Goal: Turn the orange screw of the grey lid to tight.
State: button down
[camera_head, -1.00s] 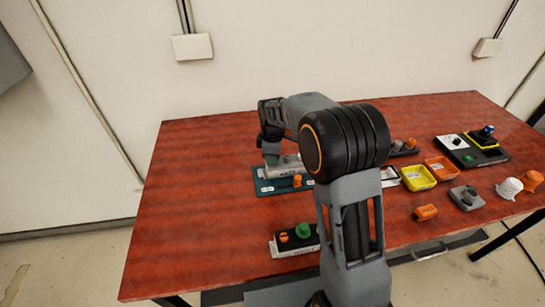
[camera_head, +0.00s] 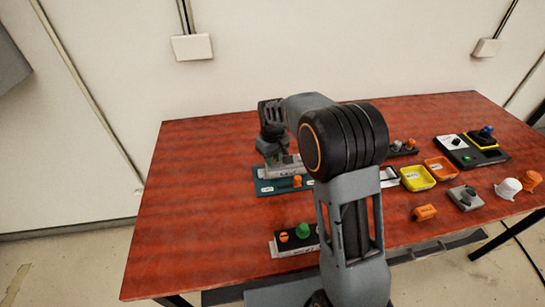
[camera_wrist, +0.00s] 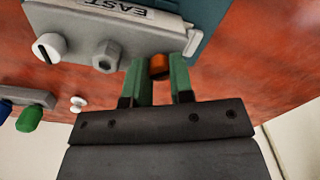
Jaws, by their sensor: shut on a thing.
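The grey lid (camera_head: 283,171) lies on the teal board in the head view, partly hidden by my arm. In the wrist view the grey lid (camera_wrist: 135,32) fills the upper part, with an "EAST" label, a white slotted knob and a grey hex knob. My gripper (camera_wrist: 158,78) is shut, its two green fingers on either side of the orange screw (camera_wrist: 158,65) at the lid's edge. Only part of the screw shows between the fingertips. In the head view my gripper (camera_head: 276,157) is down at the lid, and the held screw is hidden.
The teal board (camera_head: 264,187) also carries an orange piece (camera_head: 297,181). In front is a block with orange and green knobs (camera_head: 303,230). To the right are a yellow tray (camera_head: 418,186), an orange tray (camera_head: 455,172) and loose parts. The table's left side is clear.

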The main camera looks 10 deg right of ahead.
jog(key=m, duration=0.3)
jog(key=shift+m, duration=2.2)
jog(key=c, duration=1)
grip_release()
notch_tip(320, 180, up, 14)
jog(key=shift+f, duration=0.1)
